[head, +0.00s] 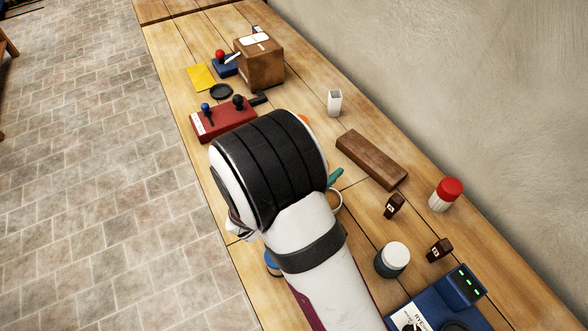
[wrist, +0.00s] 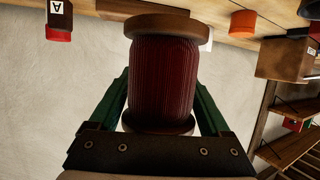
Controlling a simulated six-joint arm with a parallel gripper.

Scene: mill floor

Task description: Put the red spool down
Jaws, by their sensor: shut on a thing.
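The red spool (wrist: 163,75) has dark red ribbed thread between two brown wooden ends. It fills the middle of the wrist view. My gripper (wrist: 162,88) is shut on it, with a green finger on each side of the thread. In the head view my own arm hides the spool and most of the gripper; only a bit of green shows beside the arm. I cannot tell whether the spool touches the bench.
A red control box (head: 222,121) and brown carton (head: 260,64) stand farther back.

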